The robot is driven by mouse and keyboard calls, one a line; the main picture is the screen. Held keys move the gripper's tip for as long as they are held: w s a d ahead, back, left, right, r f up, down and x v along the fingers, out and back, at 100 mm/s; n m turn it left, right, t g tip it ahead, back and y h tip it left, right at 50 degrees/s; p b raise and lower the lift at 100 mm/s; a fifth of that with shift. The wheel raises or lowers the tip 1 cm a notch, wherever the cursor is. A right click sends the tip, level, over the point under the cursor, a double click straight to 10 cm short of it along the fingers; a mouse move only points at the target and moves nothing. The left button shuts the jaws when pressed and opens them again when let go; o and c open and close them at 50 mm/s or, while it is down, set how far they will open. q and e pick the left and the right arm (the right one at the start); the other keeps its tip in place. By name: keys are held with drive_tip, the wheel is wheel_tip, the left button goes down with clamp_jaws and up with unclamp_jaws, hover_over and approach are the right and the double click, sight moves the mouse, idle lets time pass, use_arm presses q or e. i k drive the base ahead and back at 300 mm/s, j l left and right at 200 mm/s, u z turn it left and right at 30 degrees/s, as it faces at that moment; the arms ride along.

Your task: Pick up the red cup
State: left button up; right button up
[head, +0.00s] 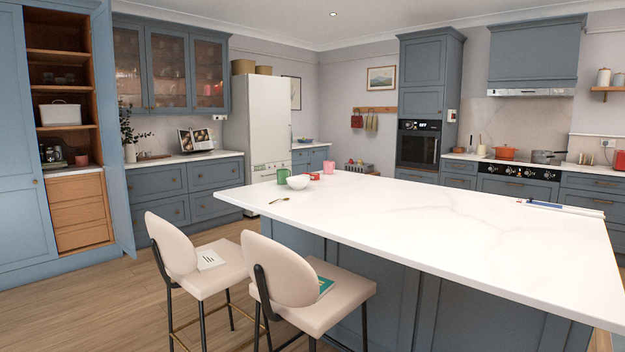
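No cup that is plainly red stands out. On the far left end of the white island are a pinkish-red cup (328,167), a small red item with a pale mark (315,176), a green mug (283,176) and a white bowl (298,182). Another small pinkish-red cup-like thing (81,160) stands on the counter shelf inside the open larder at left. It is too small to make out well. Neither of my grippers is in view.
The island (430,210) fills the middle and right. An open larder door (115,140) juts out.

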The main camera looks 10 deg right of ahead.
sight(312, 176)
drive_tip(key=i+j+u, duration=0.4)
drive_tip(key=i, duration=0.25)
drive_tip(key=i+j+u, duration=0.25)
drive_tip(key=i+u, duration=0.2)
drive_tip(key=i, duration=0.2)
drive_tip(key=i+u, duration=0.4)
drive_tip(key=i, duration=2.5)
drive_tip(key=i+z, duration=0.25)
drive_tip(key=i, duration=0.25)
drive_tip(key=i+j+z, duration=0.2)
drive_tip(key=i, duration=0.3)
drive_tip(key=i+z, duration=0.25)
drive_tip(key=i, duration=0.25)
drive_tip(key=i+l+z, duration=0.15)
drive_tip(key=i+z, duration=0.25)
drive_tip(key=i+l+z, duration=0.1)
drive_tip(key=z, duration=0.35)
drive_tip(key=i+j+z, duration=0.1)
drive_tip(key=i+z, duration=0.3)
drive_tip(key=i+j+z, duration=0.15)
drive_tip(key=i+z, duration=0.25)
drive_tip(key=k, duration=0.05)
